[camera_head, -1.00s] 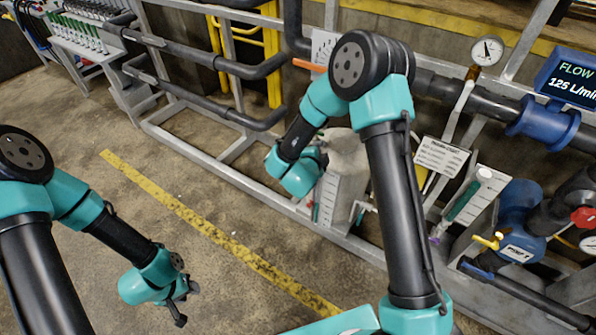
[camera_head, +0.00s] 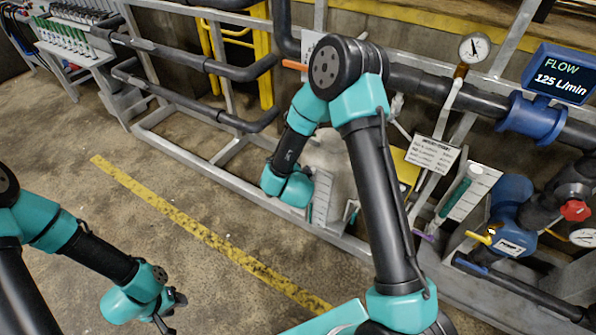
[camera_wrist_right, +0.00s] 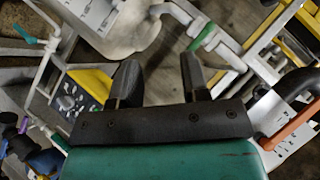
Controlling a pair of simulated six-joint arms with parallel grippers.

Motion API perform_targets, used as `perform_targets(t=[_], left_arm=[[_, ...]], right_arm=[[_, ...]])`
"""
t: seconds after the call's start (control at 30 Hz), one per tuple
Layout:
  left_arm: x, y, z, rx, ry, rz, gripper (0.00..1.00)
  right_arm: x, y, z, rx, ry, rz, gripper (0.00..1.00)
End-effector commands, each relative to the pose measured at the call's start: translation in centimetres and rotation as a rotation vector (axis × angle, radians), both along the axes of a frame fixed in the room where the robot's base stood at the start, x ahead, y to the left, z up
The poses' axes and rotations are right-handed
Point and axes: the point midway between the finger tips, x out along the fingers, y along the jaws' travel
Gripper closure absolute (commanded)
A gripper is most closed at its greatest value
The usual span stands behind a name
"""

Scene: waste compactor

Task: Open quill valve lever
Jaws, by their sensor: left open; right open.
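I cannot tell for sure which handle is the quill valve lever. An orange lever (camera_head: 294,65) sits by the grey pipe left of my right arm's elbow; an orange handle (camera_wrist_right: 292,125) also shows at the right wrist view's right edge. A yellow lever (camera_head: 480,237) is on the blue pump at the right. My right gripper (camera_wrist_right: 158,75) is open and empty, a white pipe with a green band (camera_wrist_right: 204,36) beyond its fingers. In the head view its fingers are hidden behind its wrist. My left gripper (camera_head: 172,310) is open and empty over the floor at lower left.
The metal frame with grey pipes (camera_head: 195,62) runs along the back. A gauge (camera_head: 475,47), a blue flow display (camera_head: 560,72), a white label plate (camera_head: 432,153) and a red knob (camera_head: 575,210) are at the right. The floor around the yellow line (camera_head: 190,225) is clear.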

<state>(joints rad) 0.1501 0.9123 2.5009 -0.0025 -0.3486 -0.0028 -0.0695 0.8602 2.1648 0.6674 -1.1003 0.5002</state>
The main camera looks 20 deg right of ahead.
Motion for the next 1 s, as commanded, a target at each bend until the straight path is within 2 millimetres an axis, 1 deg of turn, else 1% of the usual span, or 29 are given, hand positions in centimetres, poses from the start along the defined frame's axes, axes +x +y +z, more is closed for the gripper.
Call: perform_targets(t=[0.03,0.17,0.33,0.4,0.43,0.6,0.77,0.87,1.0], left_arm=[[0.0,0.0,0.0,0.0,0.0,0.0,0.57],[0.0,0.0,0.0,0.0,0.0,0.0,0.57],[0.0,0.0,0.0,0.0,0.0,0.0,0.57],[0.0,0.0,0.0,0.0,0.0,0.0,0.57],[0.0,0.0,0.0,0.0,0.0,0.0,0.57],[0.0,0.0,0.0,0.0,0.0,0.0,0.57],[0.0,0.0,0.0,0.0,0.0,0.0,0.57],[0.0,0.0,0.0,0.0,0.0,0.0,0.57],[0.0,0.0,0.0,0.0,0.0,0.0,0.57]], right_arm=[[0.0,0.0,0.0,0.001,-0.001,0.001,0.63],[0.7,0.2,0.3,0.03,-0.002,0.02,0.76],[3.2,0.8,1.8,0.134,0.004,0.108,0.92],[4.6,1.2,2.9,0.188,0.014,0.164,0.98],[5.1,1.3,3.4,0.21,0.021,0.191,1.0],[7.4,1.6,6.7,0.305,0.08,0.334,1.0],[8.5,0.8,10.1,0.341,0.17,0.451,1.0],[8.6,-0.3,12.3,0.339,0.24,0.505,1.0],[8.2,-2.6,15.6,0.311,0.353,0.553,1.0]])
